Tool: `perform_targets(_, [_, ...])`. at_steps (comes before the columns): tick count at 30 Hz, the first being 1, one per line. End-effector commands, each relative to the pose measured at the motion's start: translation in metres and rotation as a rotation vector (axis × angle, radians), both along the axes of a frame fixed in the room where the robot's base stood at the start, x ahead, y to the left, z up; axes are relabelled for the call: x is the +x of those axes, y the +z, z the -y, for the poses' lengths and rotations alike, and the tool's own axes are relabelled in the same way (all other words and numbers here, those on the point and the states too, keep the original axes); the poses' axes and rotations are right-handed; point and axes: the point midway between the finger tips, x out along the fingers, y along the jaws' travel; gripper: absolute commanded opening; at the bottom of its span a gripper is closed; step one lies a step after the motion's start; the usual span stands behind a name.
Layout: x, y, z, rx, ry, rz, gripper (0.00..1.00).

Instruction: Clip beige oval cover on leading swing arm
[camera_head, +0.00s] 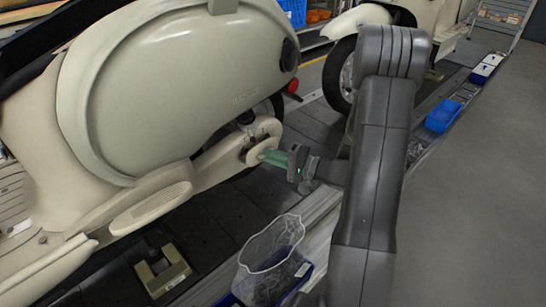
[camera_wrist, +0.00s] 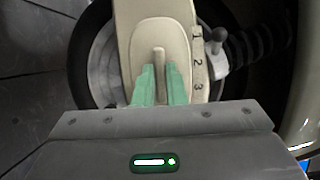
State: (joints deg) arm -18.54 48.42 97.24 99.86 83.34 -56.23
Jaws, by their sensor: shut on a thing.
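A beige scooter's swing arm (camera_head: 217,165) reaches back below its rounded body panel; in the wrist view the swing arm (camera_wrist: 121,14) fills the upper middle, in front of the wheel. The beige oval cover (camera_wrist: 146,50) has a raised central rib and lies against or just over the face of the swing arm. I cannot tell whether it is fully seated. My gripper (camera_head: 264,156) is at the rear end of the swing arm. Its green fingers (camera_wrist: 159,84) are shut on the cover's rib, one on each side. The cover's lower edge is hidden behind the fingers.
A clear-lined bin (camera_head: 270,262) stands below my gripper beside the conveyor. A second beige scooter (camera_head: 362,20) stands behind. Blue bins (camera_head: 442,116) line the conveyor's right edge. Marks 1, 2 and 3 and a small lever (camera_wrist: 215,42) are right of the cover. The right floor is clear.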

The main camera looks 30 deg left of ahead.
Motion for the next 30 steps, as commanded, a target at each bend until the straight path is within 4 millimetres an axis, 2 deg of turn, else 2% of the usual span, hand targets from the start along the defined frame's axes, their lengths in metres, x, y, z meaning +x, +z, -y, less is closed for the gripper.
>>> perform_targets(30, [0.007, 0.0, -0.025, 0.0, 0.0, 0.0, 0.0])
